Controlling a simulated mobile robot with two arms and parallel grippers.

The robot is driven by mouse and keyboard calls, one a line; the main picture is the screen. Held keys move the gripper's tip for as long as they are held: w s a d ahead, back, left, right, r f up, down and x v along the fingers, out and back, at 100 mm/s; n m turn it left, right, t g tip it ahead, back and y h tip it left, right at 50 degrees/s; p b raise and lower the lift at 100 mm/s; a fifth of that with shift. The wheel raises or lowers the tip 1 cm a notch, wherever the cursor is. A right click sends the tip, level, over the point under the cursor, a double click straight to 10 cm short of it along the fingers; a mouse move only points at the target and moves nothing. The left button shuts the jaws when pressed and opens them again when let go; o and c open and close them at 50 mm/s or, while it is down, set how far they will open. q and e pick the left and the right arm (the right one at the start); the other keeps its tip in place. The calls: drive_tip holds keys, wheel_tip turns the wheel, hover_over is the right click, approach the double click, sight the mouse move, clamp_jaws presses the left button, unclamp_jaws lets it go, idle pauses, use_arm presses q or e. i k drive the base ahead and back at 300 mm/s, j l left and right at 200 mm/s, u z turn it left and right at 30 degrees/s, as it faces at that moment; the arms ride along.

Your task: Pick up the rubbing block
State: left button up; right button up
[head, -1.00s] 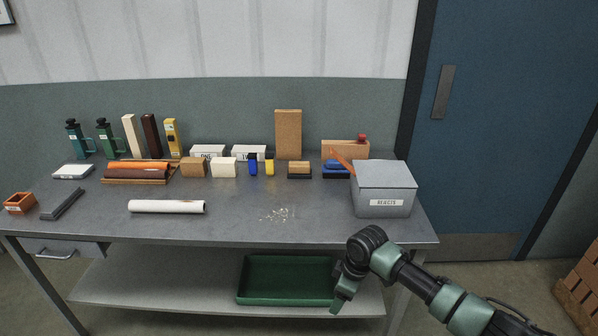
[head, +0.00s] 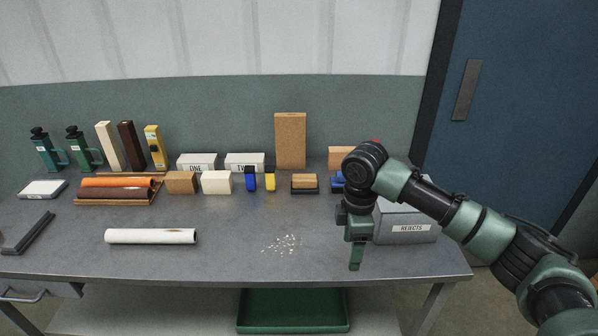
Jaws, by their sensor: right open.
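A small block with a tan wooden top and a dark base (head: 304,183) sits on the bench right of centre, near the back; it looks like the rubbing block, but no label shows. A plain brown block (head: 181,183) and a cream block (head: 216,183) stand to its left. My right gripper (head: 355,262) points down over the front right of the bench, in front of and to the right of the wooden-topped block. It is open and empty, apart from the block. My left gripper is not in view.
A grey rejects box (head: 410,234) stands right of my gripper, partly hidden by my arm. A white roll (head: 151,237) lies at the front left. Pale crumbs (head: 282,244) lie mid-bench. A tall cork board (head: 291,141) stands behind. The bench between roll and crumbs is clear.

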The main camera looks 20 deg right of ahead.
sight(301, 184)
drive_tip(key=i, duration=1.3)
